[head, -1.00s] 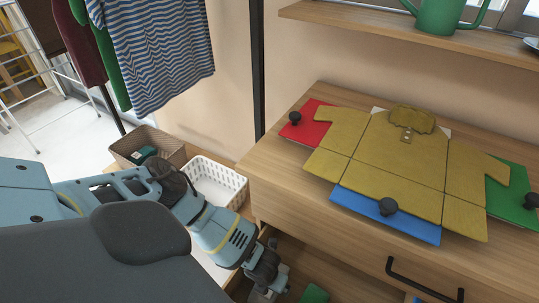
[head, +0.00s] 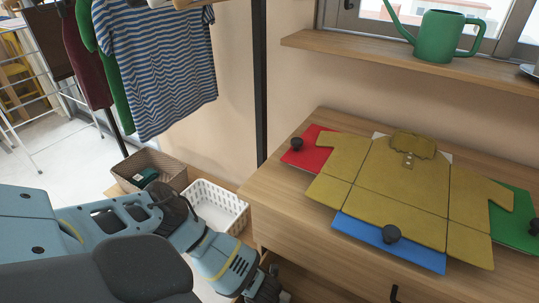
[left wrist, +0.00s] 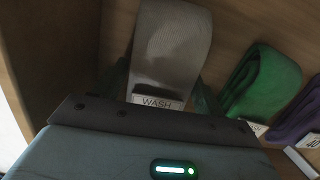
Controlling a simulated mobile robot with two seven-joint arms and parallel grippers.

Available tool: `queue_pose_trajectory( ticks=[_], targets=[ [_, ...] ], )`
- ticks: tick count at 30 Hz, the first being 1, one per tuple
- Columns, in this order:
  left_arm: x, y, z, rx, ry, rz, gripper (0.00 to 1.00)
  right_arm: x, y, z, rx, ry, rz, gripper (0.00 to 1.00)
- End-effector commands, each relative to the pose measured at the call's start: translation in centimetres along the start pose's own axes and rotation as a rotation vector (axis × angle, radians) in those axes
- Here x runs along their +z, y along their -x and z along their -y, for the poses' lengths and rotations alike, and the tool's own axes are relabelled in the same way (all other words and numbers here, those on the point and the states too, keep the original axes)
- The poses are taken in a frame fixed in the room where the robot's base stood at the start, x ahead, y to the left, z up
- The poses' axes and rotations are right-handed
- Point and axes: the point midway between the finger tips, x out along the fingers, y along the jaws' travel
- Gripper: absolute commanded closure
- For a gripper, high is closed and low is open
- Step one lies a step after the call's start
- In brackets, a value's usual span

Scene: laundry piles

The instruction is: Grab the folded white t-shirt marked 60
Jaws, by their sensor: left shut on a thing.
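In the left wrist view, a folded pale grey-white garment (left wrist: 172,45) stands straight ahead inside a wooden compartment. A tag (left wrist: 157,101) reading WASH shows at its near end; no number is readable on it. My left gripper (left wrist: 164,88) is at this garment, its dark fingers on either side, shut on it. In the head view my left arm reaches down beside the dresser, and its wrist (head: 262,284) leaves the bottom edge, so the fingers and garment are hidden there. My right gripper is in neither view.
A green folded garment (left wrist: 262,78) and a purple one (left wrist: 300,112) tagged 40 lie to the right in the compartment. A mustard shirt (head: 400,180) lies on a coloured folding board on the dresser (head: 275,185). A white basket (head: 220,208) stands left of it.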

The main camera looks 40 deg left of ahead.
Motion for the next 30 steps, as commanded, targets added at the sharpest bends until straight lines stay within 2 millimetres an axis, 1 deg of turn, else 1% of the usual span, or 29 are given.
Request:
queue_pose_trajectory(
  ticks=[5,8,15,20,23,29,30],
  targets=[
    [0.4,1.8,0.0,-0.001,0.001,0.003,0.56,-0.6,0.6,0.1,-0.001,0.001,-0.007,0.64],
    [0.7,3.5,0.0,-0.002,0.000,0.004,0.56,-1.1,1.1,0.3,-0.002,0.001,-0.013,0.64],
    [1.5,8.9,0.1,-0.004,0.000,0.005,0.56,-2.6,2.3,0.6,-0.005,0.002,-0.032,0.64],
    [2.0,12.0,0.0,-0.003,0.001,0.004,0.56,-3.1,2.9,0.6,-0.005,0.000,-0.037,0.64],
    [1.9,11.7,-2.3,0.006,0.005,0.001,0.56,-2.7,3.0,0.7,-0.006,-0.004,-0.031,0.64],
    [2.2,11.6,-6.7,0.005,0.005,0.002,0.56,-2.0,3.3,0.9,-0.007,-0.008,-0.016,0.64],
    [2.3,11.6,-7.7,0.005,0.004,0.001,0.56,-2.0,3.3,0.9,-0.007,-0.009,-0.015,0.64]
  ],
)
